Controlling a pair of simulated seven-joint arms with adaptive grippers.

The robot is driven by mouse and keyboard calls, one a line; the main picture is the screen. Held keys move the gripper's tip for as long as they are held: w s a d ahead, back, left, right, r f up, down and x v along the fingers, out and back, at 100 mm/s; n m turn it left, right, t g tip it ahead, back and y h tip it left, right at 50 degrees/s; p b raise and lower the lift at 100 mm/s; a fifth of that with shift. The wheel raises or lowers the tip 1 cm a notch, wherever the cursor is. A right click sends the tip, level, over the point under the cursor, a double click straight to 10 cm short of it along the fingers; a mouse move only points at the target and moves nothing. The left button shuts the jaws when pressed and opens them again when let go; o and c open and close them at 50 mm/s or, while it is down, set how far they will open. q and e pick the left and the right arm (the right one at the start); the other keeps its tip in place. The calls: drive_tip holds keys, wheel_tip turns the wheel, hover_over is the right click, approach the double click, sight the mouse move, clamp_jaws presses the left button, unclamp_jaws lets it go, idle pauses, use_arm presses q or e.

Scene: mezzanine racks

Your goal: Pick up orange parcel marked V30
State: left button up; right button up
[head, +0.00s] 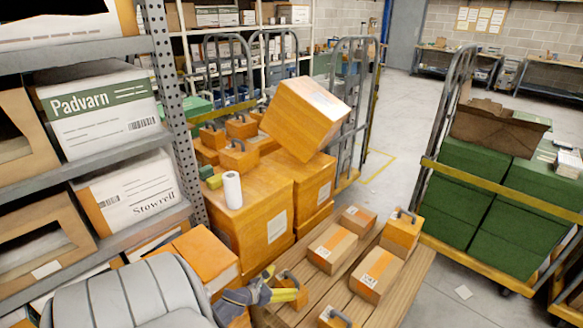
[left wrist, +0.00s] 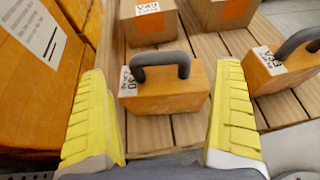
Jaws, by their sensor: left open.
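An orange parcel with a dark arched handle (left wrist: 165,95) sits on the slatted wooden pallet. Its white end label is partly hidden by the handle and seems to end in 30. In the head view this parcel (head: 293,293) is at the pallet's near left edge, partly behind my gripper. My left gripper (head: 270,284) is open, with its yellow fingers pointing at the parcel. In the left wrist view the fingers (left wrist: 162,72) are spread to either side of it, and no grip on it shows. My right gripper is not in view.
Another handled orange parcel, marked V33 (left wrist: 285,88), lies to the right. Cardboard boxes (head: 333,248) and a handled orange box (head: 401,234) share the pallet (head: 318,290). Large orange boxes (head: 258,215) stand behind, a shelf rack (head: 172,100) at left, a green-crate cart (head: 470,170) at right.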

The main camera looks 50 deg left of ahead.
sight(291, 277)
use_arm(q)
drive_tip(key=shift+x, duration=2.6)
drive_tip(key=c, duration=1.5)
drive_tip(key=shift+c, duration=0.3)
drive_tip(key=shift+r, duration=0.15)
